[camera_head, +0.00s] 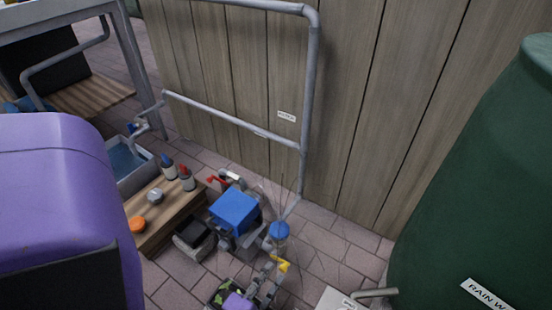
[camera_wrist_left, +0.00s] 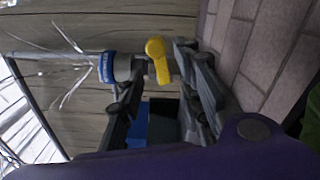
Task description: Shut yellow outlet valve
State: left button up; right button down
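The yellow outlet valve handle (camera_head: 282,264) sits low near the floor, beside a blue-topped fitting (camera_head: 279,230). In the left wrist view the yellow handle (camera_wrist_left: 158,60) lies across a grey pipe, with a blue-and-white collar (camera_wrist_left: 108,67) to its left. My left gripper (camera_head: 265,276) is right at the handle. In the left wrist view its two dark fingers (camera_wrist_left: 160,68) are apart, with the handle between or just beyond their tips. I cannot tell whether either finger touches it. My right gripper is not in view.
A blue-topped pump unit (camera_head: 234,211) stands close behind the gripper. A wooden bench (camera_head: 170,213) with bottles and a grey basin (camera_head: 128,165) are to the left. A green rain tank (camera_head: 480,190) fills the right. Grey pipe runs along the wooden wall (camera_head: 245,80).

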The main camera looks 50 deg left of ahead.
aim_at(279, 261)
pick_arm(q)
jog(key=shift+b+x, duration=0.3)
jog(key=shift+x, duration=1.6)
grip_shut()
